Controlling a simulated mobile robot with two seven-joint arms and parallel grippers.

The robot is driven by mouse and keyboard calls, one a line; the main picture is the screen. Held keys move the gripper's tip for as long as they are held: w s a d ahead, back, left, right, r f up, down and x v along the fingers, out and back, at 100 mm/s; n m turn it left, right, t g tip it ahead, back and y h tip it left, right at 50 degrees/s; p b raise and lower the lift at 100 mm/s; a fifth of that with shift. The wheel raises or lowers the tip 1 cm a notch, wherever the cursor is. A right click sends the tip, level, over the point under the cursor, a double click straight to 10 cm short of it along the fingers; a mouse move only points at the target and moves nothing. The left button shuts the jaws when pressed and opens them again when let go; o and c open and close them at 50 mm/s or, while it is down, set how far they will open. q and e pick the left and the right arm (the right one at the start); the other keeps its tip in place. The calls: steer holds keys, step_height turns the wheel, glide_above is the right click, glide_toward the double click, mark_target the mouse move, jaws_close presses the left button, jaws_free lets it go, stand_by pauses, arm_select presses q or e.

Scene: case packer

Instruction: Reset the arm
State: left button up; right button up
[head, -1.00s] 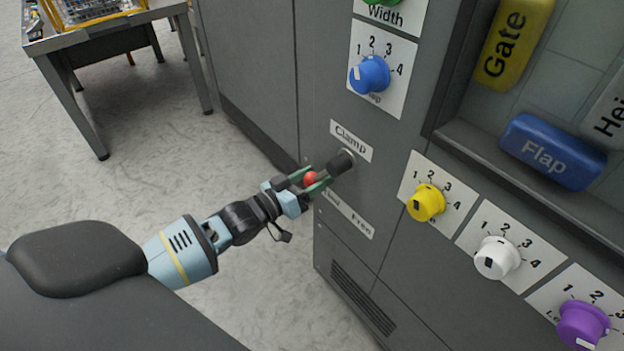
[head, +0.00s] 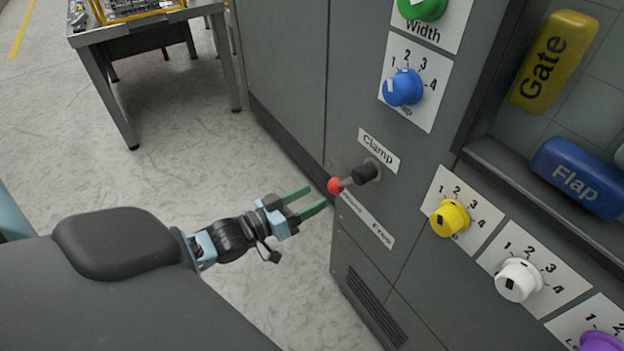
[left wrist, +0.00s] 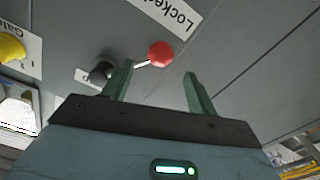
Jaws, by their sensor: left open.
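My left gripper (head: 308,201) is open and empty, with two green fingers pointing at the grey machine panel. The clamp lever has a red ball knob (head: 334,186) on a short rod from a black hub (head: 366,173). The knob is just beyond the fingertips and apart from them in the head view. In the left wrist view the red knob (left wrist: 160,54) appears ahead of the open fingers (left wrist: 158,82), and the rod passes behind the left finger. The lever points left, towards a label partly hidden behind it. My right gripper is not in view.
The grey machine (head: 290,70) carries a blue dial (head: 403,88), a yellow dial (head: 450,217), a white dial (head: 518,279) and a purple dial (head: 600,342). A yellow Gate block (head: 553,62) and blue Flap block (head: 577,178) sit in a recess. A table (head: 150,22) stands at upper left; floor between is clear.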

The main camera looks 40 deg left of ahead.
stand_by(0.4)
